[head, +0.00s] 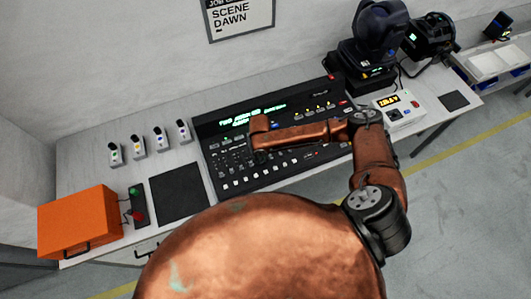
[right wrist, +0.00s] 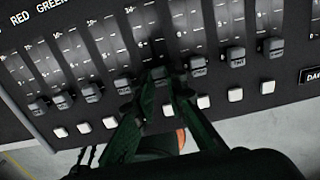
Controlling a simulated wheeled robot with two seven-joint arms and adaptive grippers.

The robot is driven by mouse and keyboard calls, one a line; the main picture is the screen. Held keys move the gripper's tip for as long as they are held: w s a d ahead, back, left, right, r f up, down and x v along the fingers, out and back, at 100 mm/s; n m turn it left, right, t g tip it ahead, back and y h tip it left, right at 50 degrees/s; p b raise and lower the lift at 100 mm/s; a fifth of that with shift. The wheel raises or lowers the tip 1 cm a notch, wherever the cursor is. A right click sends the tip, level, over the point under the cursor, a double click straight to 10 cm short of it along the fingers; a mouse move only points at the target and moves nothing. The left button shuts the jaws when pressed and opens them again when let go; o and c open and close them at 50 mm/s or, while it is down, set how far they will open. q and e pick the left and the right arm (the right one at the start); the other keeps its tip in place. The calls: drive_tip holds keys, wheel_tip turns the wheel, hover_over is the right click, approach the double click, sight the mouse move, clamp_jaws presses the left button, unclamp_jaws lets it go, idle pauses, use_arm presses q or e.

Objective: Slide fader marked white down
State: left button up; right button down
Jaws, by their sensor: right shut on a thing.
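The black console (head: 270,170) lies on the table with a row of fader knobs. In the right wrist view a row of dark fader knobs (right wrist: 235,57) crosses the panel, each near the lower end of its slot. My right gripper (right wrist: 156,90) is shut on one knob (right wrist: 160,76) near the middle of the row. RED and GREEN are readable at upper left; the held fader's label is out of frame, so I cannot read whether it says white. In the head view the right arm (head: 300,137) reaches across the console and its fingertips are hidden. My left gripper is not in view.
White square buttons (right wrist: 204,102) sit below the knobs. An orange case (head: 78,222) and a dark pad (head: 180,192) are at the left. Stage lights (head: 375,50) and a small white control box (head: 398,108) stand at the right. Small devices (head: 138,145) line the back left.

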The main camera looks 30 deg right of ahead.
drive_tip(key=c, duration=2.2)
unclamp_jaws()
drive_tip(key=shift+s, duration=0.1)
drive_tip(key=shift+o, duration=1.3)
drive_tip(key=shift+r, duration=0.1)
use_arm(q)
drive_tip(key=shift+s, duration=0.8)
use_arm(e)
wheel_tip(320, 180, up, 12)
